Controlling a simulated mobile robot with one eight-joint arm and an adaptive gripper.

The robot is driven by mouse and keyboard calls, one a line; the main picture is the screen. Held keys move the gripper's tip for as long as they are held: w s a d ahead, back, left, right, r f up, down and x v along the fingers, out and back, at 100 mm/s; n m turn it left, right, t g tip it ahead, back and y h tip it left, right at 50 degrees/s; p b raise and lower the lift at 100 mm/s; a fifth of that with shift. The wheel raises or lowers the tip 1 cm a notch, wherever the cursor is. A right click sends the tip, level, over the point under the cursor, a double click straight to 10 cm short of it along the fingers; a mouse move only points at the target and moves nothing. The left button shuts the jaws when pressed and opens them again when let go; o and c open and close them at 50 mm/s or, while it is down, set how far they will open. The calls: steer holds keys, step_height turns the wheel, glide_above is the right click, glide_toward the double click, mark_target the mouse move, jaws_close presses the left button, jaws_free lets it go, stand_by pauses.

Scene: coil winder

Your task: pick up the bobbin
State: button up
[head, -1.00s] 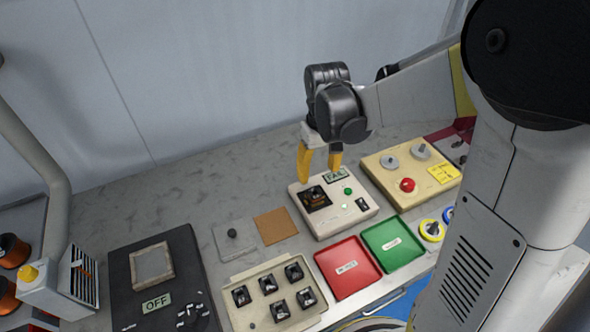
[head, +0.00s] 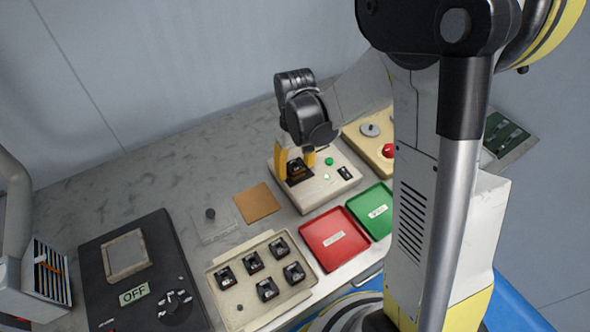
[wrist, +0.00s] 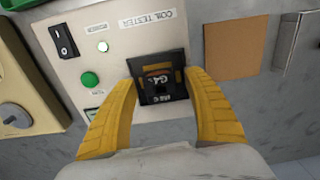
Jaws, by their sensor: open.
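The bobbin (head: 297,172) is a small dark piece with orange-brown winding, seated in the black socket of the white coil tester (head: 318,188). In the wrist view the bobbin (wrist: 160,84) shows a dark top with pale markings. My gripper (head: 295,163) is over the tester with its yellow fingers pointing down. In the wrist view my gripper (wrist: 161,80) is open, one finger on each side of the bobbin. I cannot tell whether the fingers touch it.
A beige tray (head: 236,313) holds several dark bobbins. A red tray (head: 335,240) and a green tray (head: 378,212) lie in front of the tester. A beige box with a red button (head: 388,151) stands right of it. A brown pad (head: 257,203) lies to its left.

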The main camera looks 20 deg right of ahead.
steer(key=shift+c, duration=0.4)
steer(key=shift+r, duration=0.1)
jaws_close()
step_height(320, 180, up, 5)
steer(key=p, duration=0.2)
steer(key=shift+p, duration=0.35)
steer(key=s+d+r+p, duration=0.3)
steer(key=s+d+r, duration=0.3)
steer(key=s+d, duration=0.2)
steer(key=shift+d+p, duration=0.3)
